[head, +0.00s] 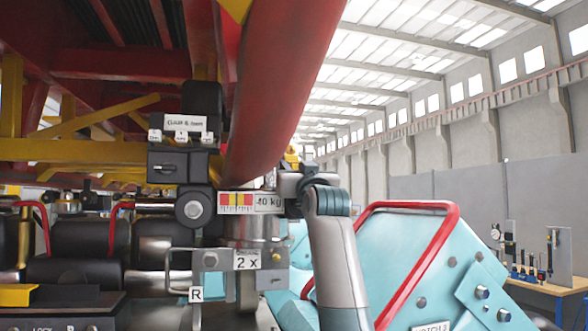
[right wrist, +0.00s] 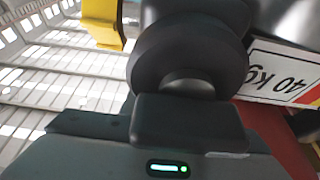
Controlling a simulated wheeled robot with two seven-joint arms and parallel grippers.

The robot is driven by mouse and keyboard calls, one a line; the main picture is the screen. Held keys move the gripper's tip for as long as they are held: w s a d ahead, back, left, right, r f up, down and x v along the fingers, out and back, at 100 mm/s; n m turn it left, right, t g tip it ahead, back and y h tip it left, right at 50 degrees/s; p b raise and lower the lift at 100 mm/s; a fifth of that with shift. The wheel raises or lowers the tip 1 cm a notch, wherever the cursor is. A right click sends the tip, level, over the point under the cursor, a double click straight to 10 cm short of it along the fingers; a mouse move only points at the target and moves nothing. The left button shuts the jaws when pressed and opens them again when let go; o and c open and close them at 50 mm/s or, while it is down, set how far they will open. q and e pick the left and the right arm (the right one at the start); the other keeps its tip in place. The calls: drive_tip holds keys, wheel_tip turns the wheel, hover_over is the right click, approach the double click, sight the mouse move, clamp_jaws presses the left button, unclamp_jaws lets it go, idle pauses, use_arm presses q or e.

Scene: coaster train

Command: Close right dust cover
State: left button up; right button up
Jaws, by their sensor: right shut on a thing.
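My right arm rises from the bottom of the head view, and my right gripper (head: 291,185) is at its top, beside the red beam and the 40 kg label plate (head: 268,202). Its fingertips are largely hidden in the head view. In the right wrist view a black rounded part (right wrist: 190,50) is right at the gripper; it may be the right dust cover, but I cannot tell for certain. The gripper is shut on this black part. The 40 kg label plate (right wrist: 282,75) is close to its right in the wrist view. My left gripper is not in view.
A thick red beam (head: 285,80) slopes overhead. A metal block labelled 2 x (head: 246,260) stands below the label plate. A turquoise machine with a red rail (head: 440,207) is right of my arm. A tool bench (head: 545,288) is at far right.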

drive_tip(key=shift+s+r, duration=0.1)
drive_tip(key=shift+s+r+g+h, duration=0.1)
drive_tip(key=shift+g+h, duration=0.2)
drive_tip(key=shift+g, duration=0.4)
drive_tip(key=o, duration=0.7)
drive_tip(key=shift+f+b+v, duration=0.2)
drive_tip(key=shift+b+v, duration=0.7)
drive_tip(key=shift+v, duration=0.05)
drive_tip(key=shift+b+v, duration=4.85)
drive_tip(key=shift+v, duration=2.9)
drive_tip(key=shift+d+r, duration=0.1)
